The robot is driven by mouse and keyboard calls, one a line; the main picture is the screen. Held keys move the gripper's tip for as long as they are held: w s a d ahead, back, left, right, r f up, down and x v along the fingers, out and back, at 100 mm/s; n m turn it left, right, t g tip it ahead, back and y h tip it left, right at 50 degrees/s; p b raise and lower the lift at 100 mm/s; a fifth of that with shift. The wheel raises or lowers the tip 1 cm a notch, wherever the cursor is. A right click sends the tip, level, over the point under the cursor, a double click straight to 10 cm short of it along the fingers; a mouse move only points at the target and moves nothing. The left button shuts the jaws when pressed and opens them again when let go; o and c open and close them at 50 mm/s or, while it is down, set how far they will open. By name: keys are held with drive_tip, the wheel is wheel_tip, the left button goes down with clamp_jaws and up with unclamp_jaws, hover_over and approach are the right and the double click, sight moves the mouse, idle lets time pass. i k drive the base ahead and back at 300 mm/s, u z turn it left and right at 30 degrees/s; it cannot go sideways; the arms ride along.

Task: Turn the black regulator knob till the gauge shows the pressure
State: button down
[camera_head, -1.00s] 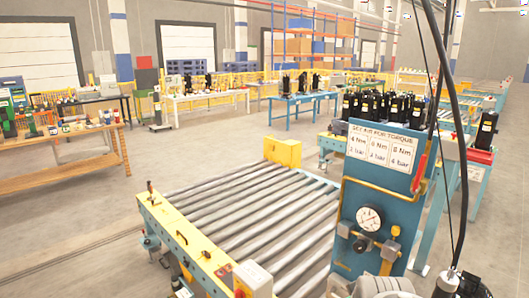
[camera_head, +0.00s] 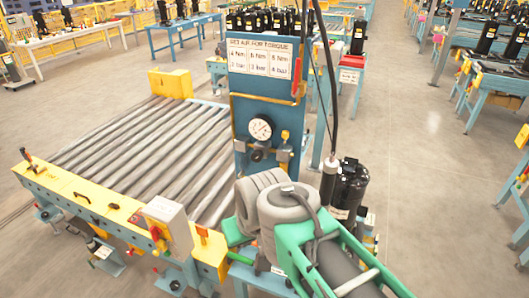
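The round white pressure gauge (camera_head: 260,129) is on the blue panel (camera_head: 262,88), right of the middle of the roller conveyor. Its needle is too small to read surely. The black regulator knob (camera_head: 257,154) sits just below the gauge. A sign (camera_head: 264,60) headed "SET AIR FOR TORQUE" above the gauge pairs Nm values with bar values in three boxes. My arm, grey and green, rises at the lower middle, in front of and below the panel. My gripper is not in view.
The roller conveyor (camera_head: 140,140) has a yellow front rail with a grey control box (camera_head: 167,226). A black compressor (camera_head: 350,188) stands right of the panel, beside a hanging dark hose (camera_head: 327,80). Open floor (camera_head: 430,170) lies to the right; benches stand behind.

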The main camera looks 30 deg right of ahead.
sight(257, 156)
drive_tip(key=u, duration=0.55)
drive_tip(key=k, duration=0.6)
drive_tip(key=u, duration=1)
drive_tip(key=i, duration=1.1)
drive_tip(key=z, duration=0.45)
